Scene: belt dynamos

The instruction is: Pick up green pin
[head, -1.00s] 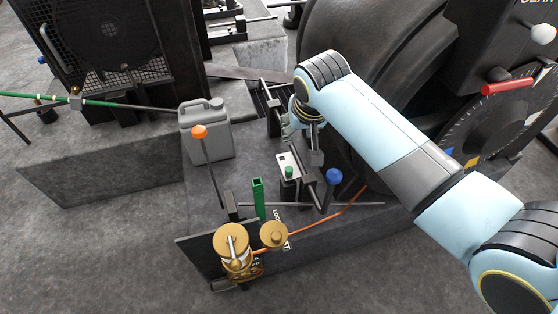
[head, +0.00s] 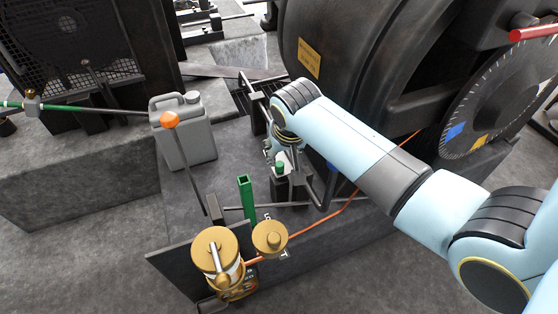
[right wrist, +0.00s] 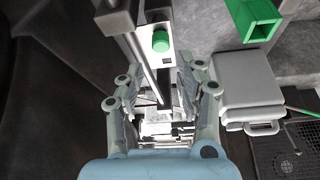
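A short green pin (head: 280,168) stands upright in a small block with a white top plate, near the middle of the head view. It also shows in the right wrist view (right wrist: 160,41), beyond the fingertips near the top. My right gripper (head: 273,148) is just behind the pin in the head view, partly hidden by its own wrist. In the right wrist view my right gripper (right wrist: 160,88) has its fingers spread with no pin between them. My left gripper is in neither view.
A green square tube (head: 246,195) stands left of the pin. A grey jerrycan (head: 186,135) and an orange-knobbed lever (head: 170,121) are farther left. Brass cylinders (head: 217,250) stand in front. The big dark machine (head: 370,60) rises behind my right arm.

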